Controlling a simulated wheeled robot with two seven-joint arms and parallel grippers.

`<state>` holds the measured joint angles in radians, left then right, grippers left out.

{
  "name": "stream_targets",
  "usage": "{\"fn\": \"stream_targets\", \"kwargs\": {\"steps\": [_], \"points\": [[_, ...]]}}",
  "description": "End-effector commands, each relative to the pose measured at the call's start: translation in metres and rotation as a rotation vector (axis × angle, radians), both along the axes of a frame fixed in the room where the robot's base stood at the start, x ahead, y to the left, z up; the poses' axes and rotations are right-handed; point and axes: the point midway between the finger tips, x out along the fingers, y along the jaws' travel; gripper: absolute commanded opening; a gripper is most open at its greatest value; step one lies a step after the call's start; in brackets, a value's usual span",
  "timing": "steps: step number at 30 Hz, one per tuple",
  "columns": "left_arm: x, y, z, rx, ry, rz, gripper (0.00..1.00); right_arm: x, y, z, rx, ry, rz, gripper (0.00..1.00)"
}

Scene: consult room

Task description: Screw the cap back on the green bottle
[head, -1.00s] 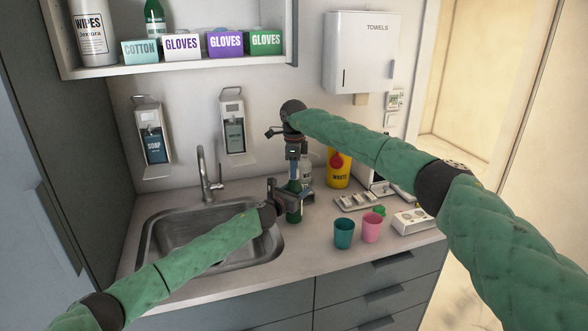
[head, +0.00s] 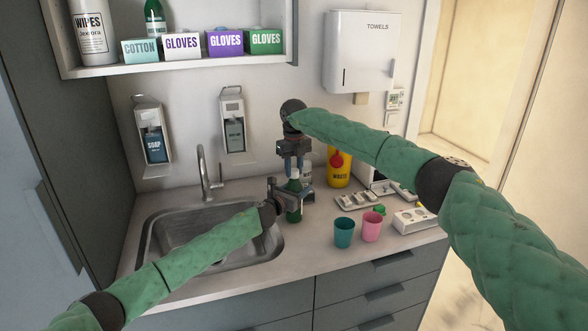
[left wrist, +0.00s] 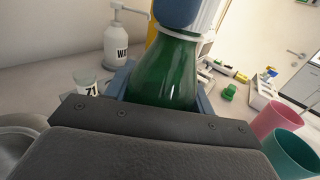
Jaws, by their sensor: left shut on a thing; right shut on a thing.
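A white ring (left wrist: 180,34) circles the neck. My right gripper (head: 294,172) points straight down over the bottle's top and is shut at the neck on what seems to be the cap. The cap is not clearly visible. A rounded blue piece (left wrist: 180,12) sits just above the ring; I cannot tell if it is a finger or the cap.
A teal cup (head: 344,233) and a pink cup (head: 371,227) stand to the right. A small green piece (head: 380,209) lies behind them by a grey tray (head: 357,201). A yellow waste container (head: 339,171) stands behind. The sink (head: 165,238) and faucet (head: 205,172) are left.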

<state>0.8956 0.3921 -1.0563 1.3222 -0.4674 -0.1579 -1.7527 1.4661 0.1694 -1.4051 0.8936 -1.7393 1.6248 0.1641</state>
Motion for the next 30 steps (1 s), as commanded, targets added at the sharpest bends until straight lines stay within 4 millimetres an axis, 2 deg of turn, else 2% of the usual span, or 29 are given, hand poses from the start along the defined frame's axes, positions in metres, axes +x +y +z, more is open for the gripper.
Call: {"fn": "stream_targets", "kwargs": {"steps": [4, 5, 8, 19, 30], "points": [[-0.001, -0.001, -0.001, 0.001, -0.001, -0.002, 0.00, 0.001, 0.000, 0.000, 0.000, -0.002, -0.006, 0.02], [-0.001, -0.001, -0.001, 0.001, -0.001, -0.002, 0.00, 0.001, 0.000, 0.000, 0.000, -0.002, -0.005, 0.31], [-0.001, -0.001, -0.001, 0.001, 0.001, -0.002, 0.00, 0.001, 0.000, 0.000, 0.001, -0.002, -0.004, 0.51], [0.000, 0.000, -0.001, 0.001, 0.001, -0.001, 0.00, 0.000, 0.000, 0.004, 0.001, -0.002, -0.002, 0.51], [0.000, 0.000, -0.001, 0.001, 0.001, 0.000, 0.00, 0.001, 0.000, 0.042, 0.001, -0.002, -0.001, 0.51]]}}
